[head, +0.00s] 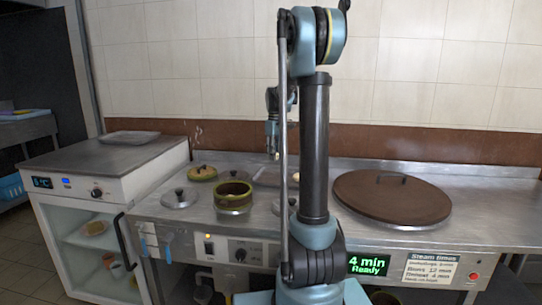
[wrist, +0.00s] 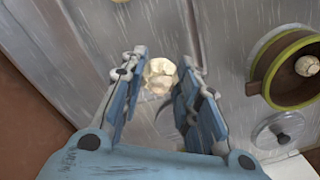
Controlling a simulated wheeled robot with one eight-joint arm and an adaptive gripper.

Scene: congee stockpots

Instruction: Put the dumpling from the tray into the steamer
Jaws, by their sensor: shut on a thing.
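A pale, lumpy dumpling (wrist: 160,74) sits between my fingertips in the wrist view. My gripper (wrist: 163,82) is shut on it, over a grey metal surface; the gap beneath is hard to judge. In the head view my gripper (head: 275,155) points down above the back of the counter, partly hidden by my arm. The round steamer (head: 233,202), with a green rim and brown wall, stands uncovered left of my arm. It also shows at the right of the wrist view (wrist: 265,72), with a pale round piece (wrist: 308,66) inside.
A flat metal tray (head: 268,179) lies on the counter below my gripper. A woven lid (head: 202,173) and a metal lid (head: 180,198) lie near the steamer. A large brown lid (head: 392,198) covers the right side. Another tray (head: 130,137) rests on the left cabinet.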

